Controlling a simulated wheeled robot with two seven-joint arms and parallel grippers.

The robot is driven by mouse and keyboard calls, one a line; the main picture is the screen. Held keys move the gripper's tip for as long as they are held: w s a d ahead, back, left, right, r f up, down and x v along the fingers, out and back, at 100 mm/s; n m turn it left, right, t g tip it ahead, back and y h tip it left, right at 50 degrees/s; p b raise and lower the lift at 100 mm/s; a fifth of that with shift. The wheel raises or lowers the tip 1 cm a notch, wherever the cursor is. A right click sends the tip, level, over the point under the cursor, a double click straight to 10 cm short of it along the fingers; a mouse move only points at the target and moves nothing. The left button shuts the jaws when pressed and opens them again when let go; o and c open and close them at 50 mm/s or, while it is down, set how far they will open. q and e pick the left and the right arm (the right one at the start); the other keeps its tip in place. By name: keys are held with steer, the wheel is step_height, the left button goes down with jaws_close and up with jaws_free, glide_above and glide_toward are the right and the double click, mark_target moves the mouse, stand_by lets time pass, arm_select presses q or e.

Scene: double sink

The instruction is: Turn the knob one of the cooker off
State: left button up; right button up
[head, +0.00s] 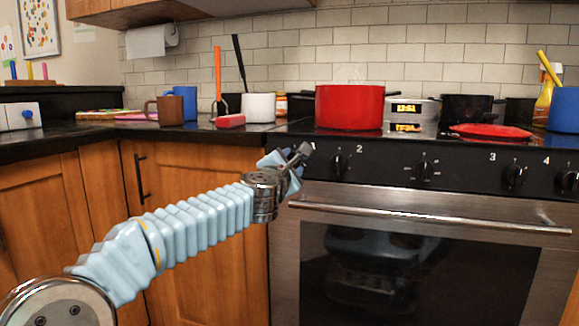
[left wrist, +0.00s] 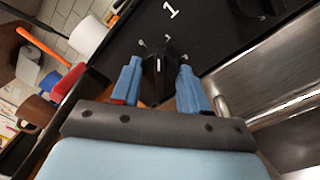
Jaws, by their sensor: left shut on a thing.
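The cooker (head: 440,155) has a black front panel with a row of black knobs. Knob one (left wrist: 157,72) is in the left wrist view, below the printed 1, with white marks around it. My left gripper (left wrist: 160,88) has its two blue fingers on either side of this knob and is shut on it. In the head view my left gripper (head: 300,156) is at the panel's left end and hides knob one. The knob's exact setting is hard to read. My right gripper is not in view.
Knob two (head: 340,163) is close to the right of my left gripper. The oven handle (head: 430,217) runs below the panel. A steaming red pot (head: 349,108) stands on the cooktop above.

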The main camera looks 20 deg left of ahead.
arm_select(q)
steer(key=shift+d+f+n+g+b, duration=0.15)
steer(key=shift+n+b, duration=0.15)
steer(key=shift+n, duration=1.9)
steer(key=shift+f+n+g+b, duration=0.15)
steer(key=shift+n+b, duration=0.1)
steer(key=shift+n, duration=1.95)
steer(key=shift+r, duration=0.1)
steer(key=o, duration=1.1)
steer(key=shift+r, duration=0.1)
steer(key=shift+c, duration=0.2)
steer(key=shift+s, duration=0.15)
steer(key=s+b, duration=0.1)
steer(key=s, duration=1.2)
steer(key=shift+s+d, duration=0.25)
